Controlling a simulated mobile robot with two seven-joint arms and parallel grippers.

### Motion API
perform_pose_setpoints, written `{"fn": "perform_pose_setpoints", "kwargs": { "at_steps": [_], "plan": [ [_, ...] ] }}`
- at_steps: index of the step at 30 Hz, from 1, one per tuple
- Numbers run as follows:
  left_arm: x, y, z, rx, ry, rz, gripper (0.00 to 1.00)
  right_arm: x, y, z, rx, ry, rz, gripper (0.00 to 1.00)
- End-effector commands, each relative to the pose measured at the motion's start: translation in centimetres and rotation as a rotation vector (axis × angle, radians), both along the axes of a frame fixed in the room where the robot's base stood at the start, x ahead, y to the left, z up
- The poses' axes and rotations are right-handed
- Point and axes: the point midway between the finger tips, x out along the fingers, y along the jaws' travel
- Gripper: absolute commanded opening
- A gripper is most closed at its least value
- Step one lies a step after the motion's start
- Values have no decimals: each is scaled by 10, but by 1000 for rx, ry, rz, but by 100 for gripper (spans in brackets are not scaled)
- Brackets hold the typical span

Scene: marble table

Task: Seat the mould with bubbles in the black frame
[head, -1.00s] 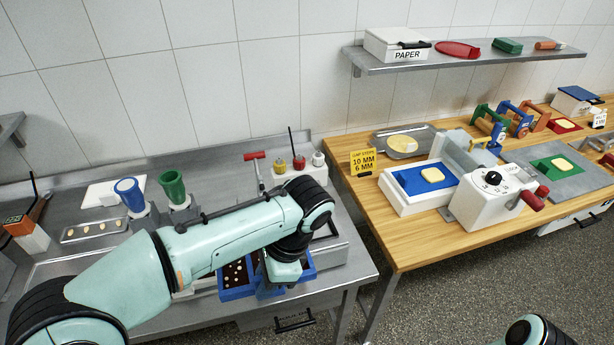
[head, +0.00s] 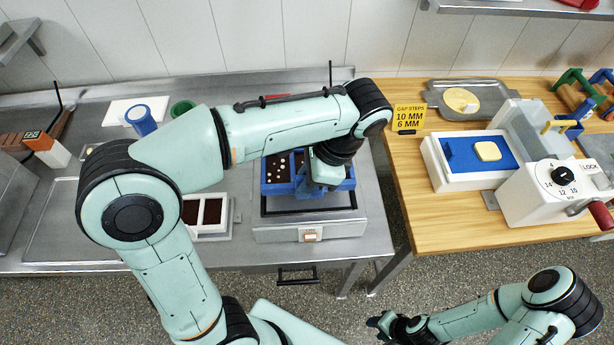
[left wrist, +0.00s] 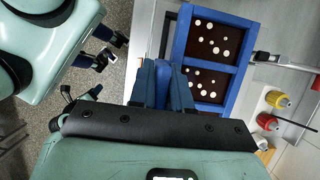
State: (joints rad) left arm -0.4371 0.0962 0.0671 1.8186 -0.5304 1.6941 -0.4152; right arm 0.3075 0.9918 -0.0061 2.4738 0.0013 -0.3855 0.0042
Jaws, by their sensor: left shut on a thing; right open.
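The mould with bubbles (head: 277,185) is a blue two-part tray with dark cells and pale round dots. It also shows in the left wrist view (left wrist: 240,58). My left gripper (head: 326,180) is at the mould's right part, largely hidden by its own wrist. In the left wrist view its fingers (left wrist: 165,88) are shut on the mould's blue edge. The black frame (head: 310,212) lies on a grey metal unit, under the mould's front side. I cannot tell whether the mould touches it. My right gripper (head: 386,325) is open and empty, low over the floor.
A white tray (head: 228,217) with brown cells stands left of the unit. Blue (head: 141,121) and green (head: 182,107) cups stand behind. A yellow sign (head: 408,118) and a white press (head: 470,165) are on the wooden table at right, across a gap.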

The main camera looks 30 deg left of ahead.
Motion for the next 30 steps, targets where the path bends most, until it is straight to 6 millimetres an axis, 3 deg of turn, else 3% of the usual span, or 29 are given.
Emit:
{"fn": "perform_pose_setpoints", "kwargs": {
  "at_steps": [5, 21, 30],
  "plan": [
    [1, 1, 2, 0, 1, 0, 0, 5, 0, 4, 0, -7, 0, 43],
    [-1, 0, -48, 0, 6, 1, 0, -26, 0, -26, 0, 29, 0, 43],
    [0, 1, -58, 0, 1, 0, 0, -30, 0, -32, -1, 34, 0, 43]
  ]
}}
